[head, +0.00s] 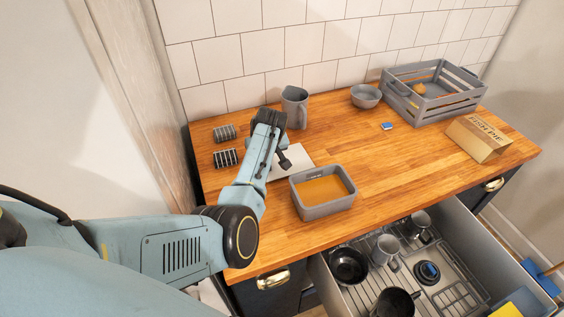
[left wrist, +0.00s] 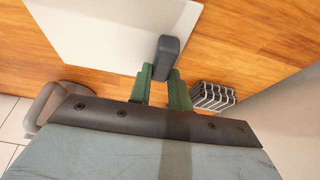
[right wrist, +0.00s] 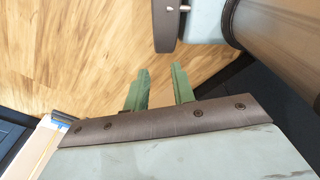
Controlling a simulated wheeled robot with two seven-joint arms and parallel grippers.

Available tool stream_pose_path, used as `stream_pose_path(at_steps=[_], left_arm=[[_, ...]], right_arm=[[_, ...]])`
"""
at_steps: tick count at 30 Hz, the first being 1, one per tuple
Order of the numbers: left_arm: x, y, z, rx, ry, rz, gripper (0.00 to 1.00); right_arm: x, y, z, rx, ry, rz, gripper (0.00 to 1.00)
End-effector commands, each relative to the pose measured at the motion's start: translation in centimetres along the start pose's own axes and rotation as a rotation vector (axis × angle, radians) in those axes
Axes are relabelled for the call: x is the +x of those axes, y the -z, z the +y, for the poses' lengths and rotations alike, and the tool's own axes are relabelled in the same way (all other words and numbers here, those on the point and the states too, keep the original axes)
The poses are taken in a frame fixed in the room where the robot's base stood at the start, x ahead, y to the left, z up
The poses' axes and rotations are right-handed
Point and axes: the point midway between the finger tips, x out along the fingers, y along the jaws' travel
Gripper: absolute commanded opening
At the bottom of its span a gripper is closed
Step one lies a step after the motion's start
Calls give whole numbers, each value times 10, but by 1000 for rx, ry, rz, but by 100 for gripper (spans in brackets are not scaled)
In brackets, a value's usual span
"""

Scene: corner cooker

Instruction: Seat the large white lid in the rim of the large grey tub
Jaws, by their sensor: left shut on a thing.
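The large white lid (head: 297,156) is a flat pale plate with a dark grey handle (left wrist: 166,58). It is at the left of the counter, just behind and left of the tub. My left gripper (left wrist: 163,82) is shut on the handle. I cannot tell whether the lid rests on the counter or hangs just above it. The large grey tub (head: 328,209) stands upright and open on the counter, with something orange inside. The lid is apart from its rim. My right gripper (right wrist: 160,85) is open and empty in the right wrist view; it is outside the head view.
A grey jug (head: 295,106) stands behind the lid, and two striped items (head: 225,133) lie to its left. A bowl (head: 366,96), crate (head: 440,104) and pie box (head: 478,138) stand farther right. An open drawer (head: 494,252) with mugs and pans juts out in front.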

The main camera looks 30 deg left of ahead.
Motion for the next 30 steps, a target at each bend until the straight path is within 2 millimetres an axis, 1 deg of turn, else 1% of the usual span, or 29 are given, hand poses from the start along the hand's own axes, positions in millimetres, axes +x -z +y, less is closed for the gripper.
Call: stream_pose_path(at_steps=[11, 30], left_arm=[[-2, 1, 0, 0, 0, 0, 0], [-28, 11, 0, 0, 1, -1, 0]], right_arm=[[-3, 0, 0, 0, 0, 0, 25], [-35, 3, 1, -1, 0, -1, 25]])
